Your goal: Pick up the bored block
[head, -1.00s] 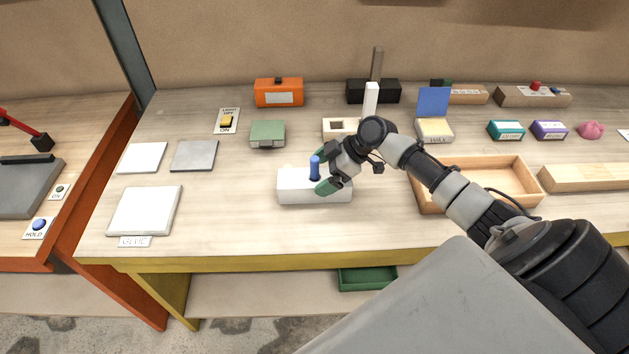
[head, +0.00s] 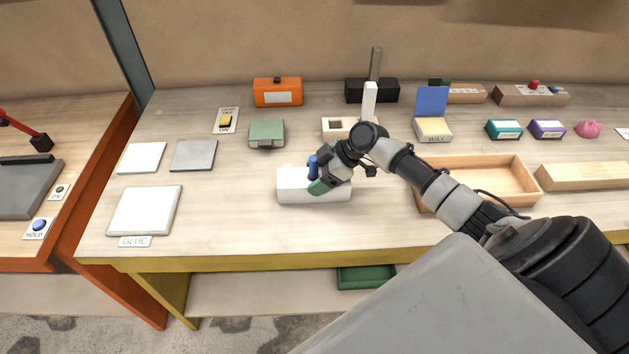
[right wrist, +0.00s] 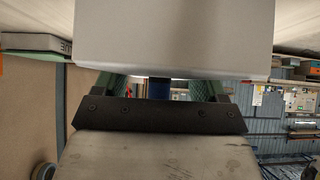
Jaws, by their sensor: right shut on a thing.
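The bored block is a long white block (head: 295,190) lying on the bench near the middle. A blue peg (head: 312,166) stands up from its top. My right gripper (head: 322,180) is shut across the block's depth, with one green finger against the front face. In the right wrist view the white block (right wrist: 172,38) fills the upper middle and hides the fingertips. The blue peg (right wrist: 158,88) shows between the fingers, apart from them. The block appears to rest on the bench. My left gripper is out of view.
Behind stand a pale block with a square hole (head: 338,130), a green box (head: 267,134) and a white upright post (head: 369,98). A wooden tray (head: 480,162) lies right. A white glue plate (head: 145,211) lies left. Bench is clear in front of the block.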

